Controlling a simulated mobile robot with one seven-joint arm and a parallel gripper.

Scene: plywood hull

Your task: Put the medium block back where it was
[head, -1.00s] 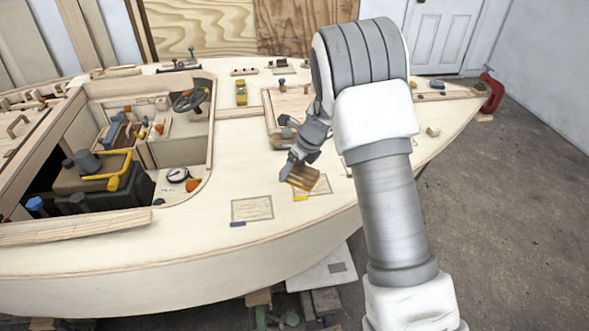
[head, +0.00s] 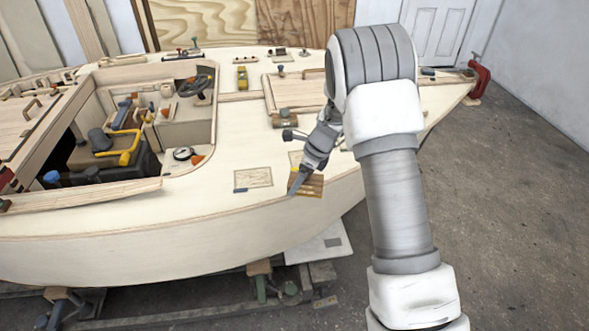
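A brown striped wooden block (head: 312,185) is at the tip of my gripper (head: 299,184), which appears shut on it. The block appears tilted, over the near edge of the pale deck; its height above the deck is unclear. A rectangular outline (head: 295,157) lies just behind it, partly hidden by my gripper.
A small block with dark knobs (head: 286,119) stands on the deck behind my gripper. A red clamp (head: 480,79) grips the bow. Deck around the left outline is clear.

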